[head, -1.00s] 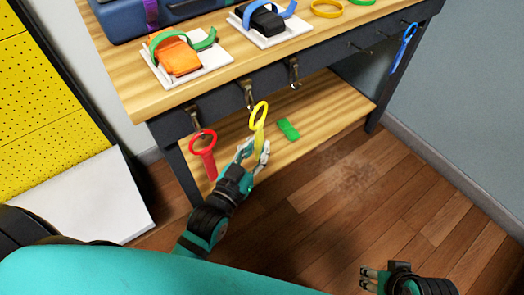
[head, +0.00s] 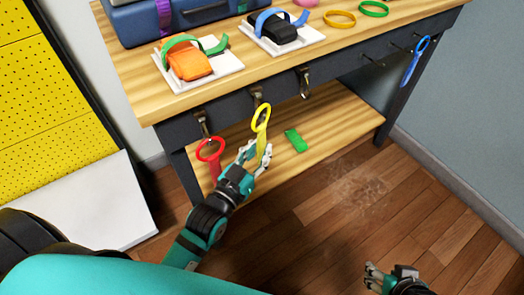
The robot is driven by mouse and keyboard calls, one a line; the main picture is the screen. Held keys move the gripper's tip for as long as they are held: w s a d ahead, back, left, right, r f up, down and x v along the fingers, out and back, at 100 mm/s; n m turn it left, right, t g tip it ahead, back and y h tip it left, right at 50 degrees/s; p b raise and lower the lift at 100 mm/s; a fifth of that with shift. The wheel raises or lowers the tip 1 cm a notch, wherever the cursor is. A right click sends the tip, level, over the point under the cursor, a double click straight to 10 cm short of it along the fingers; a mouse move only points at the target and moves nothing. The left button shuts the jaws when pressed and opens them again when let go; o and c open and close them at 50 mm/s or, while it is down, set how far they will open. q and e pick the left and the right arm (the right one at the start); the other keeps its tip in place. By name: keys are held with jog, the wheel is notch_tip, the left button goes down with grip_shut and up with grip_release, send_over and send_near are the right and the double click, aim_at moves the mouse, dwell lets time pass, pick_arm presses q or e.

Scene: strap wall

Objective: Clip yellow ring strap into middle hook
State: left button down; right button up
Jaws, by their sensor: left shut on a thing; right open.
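The yellow ring strap (head: 262,119) is upright in my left gripper (head: 258,155), with its ring above the fingers. The gripper is shut on its lower part, which the fingers partly hide. The ring's top is just below the middle hook (head: 257,97) on the bench's front rail, overlapping or nearly overlapping it in the head view. I cannot tell whether they touch. The left hook (head: 202,122) is above a red ring strap (head: 211,154), which seems to hang from it. The right hook (head: 305,82) is empty. My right gripper (head: 375,277) is open and empty, low at right.
The wooden bench (head: 245,85) carries white trays with an orange block (head: 188,64) and a black block (head: 284,34). A green piece (head: 296,140) lies on the lower shelf (head: 330,115). A blue strap (head: 413,62) hangs at the right. The floor at right is clear.

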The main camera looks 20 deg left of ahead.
pick_arm(q)
jog(key=shift+w+a+f, duration=0.1)
jog(key=shift+f+b, duration=0.3)
jog(key=shift+f, duration=0.35)
jog(key=shift+w+a+f, duration=0.1)
jog(key=shift+f, duration=0.3)
pick_arm(e)
jog(key=shift+w+a+r+t+y, duration=0.15)
jog(key=shift+w+a+r+t, duration=0.1)
jog(key=shift+w+t, duration=0.25)
jog(key=shift+w+a+r+t+y, duration=0.1)
jog(key=shift+w+a+t+y, duration=0.15)
jog(key=shift+w, duration=0.45)
jog(key=shift+d, duration=0.15)
pick_arm(q)
jog(key=c, duration=1.3)
grip_release()
